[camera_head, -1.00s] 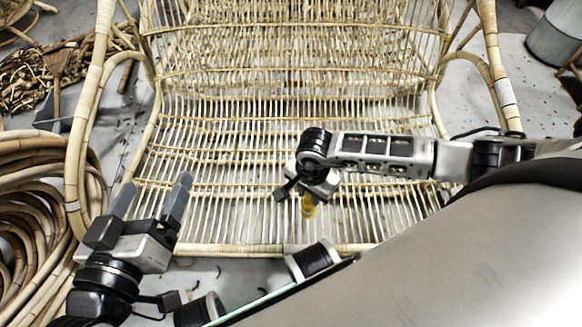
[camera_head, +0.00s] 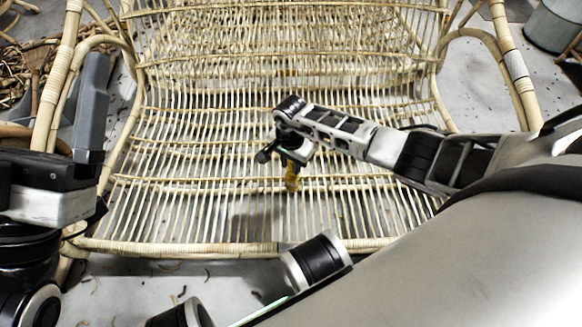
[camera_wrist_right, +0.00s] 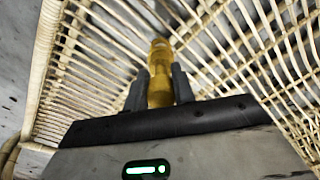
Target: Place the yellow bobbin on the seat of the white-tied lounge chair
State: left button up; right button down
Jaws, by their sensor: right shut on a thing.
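The lounge chair is pale rattan with a white tie (camera_head: 514,66) on its right post. Its slatted seat (camera_head: 175,165) fills the middle of the head view. My right gripper (camera_head: 291,160) is over the front half of the seat, shut on the yellow bobbin (camera_head: 291,179), which points down. In the right wrist view the bobbin (camera_wrist_right: 160,72) stands between the two dark fingers (camera_wrist_right: 160,88). I cannot tell whether it touches the slats. My left gripper (camera_head: 91,108) is at the left edge; one finger shows, at the outer end of the palm, with no finger against it.
The chair's left arm loop (camera_head: 66,88) stands close behind my left gripper. The right arm loop (camera_head: 500,75) rises beyond my right arm. A grey bucket (camera_head: 553,25) stands at the back right. The rest of the seat is empty.

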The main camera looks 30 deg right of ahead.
pick_arm(q)
jog(key=shift+s+r+m+h, duration=0.3)
jog(key=shift+r+m+h, duration=0.1)
jog(key=shift+m+h, duration=0.3)
pick_arm(e)
jog(key=shift+f, duration=0.25)
jog(key=shift+f, duration=0.1)
jog(key=c, duration=1.2)
grip_release()
jog(key=shift+o, duration=0.2)
jog(key=shift+r, duration=0.35)
notch_tip(320, 180, up, 5)
jog(key=p, duration=0.3)
jog(key=shift+w, duration=0.1)
notch_tip(320, 180, up, 6)
jog(key=p, duration=0.3)
jog(key=shift+f, duration=0.15)
pick_arm(q)
notch_tip(320, 180, down, 11)
jog(key=n+g+y, duration=0.4)
jog(key=n+y, duration=0.3)
jog(key=n, duration=0.4)
jog(key=shift+s+d+g+y, duration=0.2)
jog(key=shift+d+g+y, duration=0.1)
jog(key=shift+d, duration=0.1)
pick_arm(e)
jog(key=shift+r, duration=0.4)
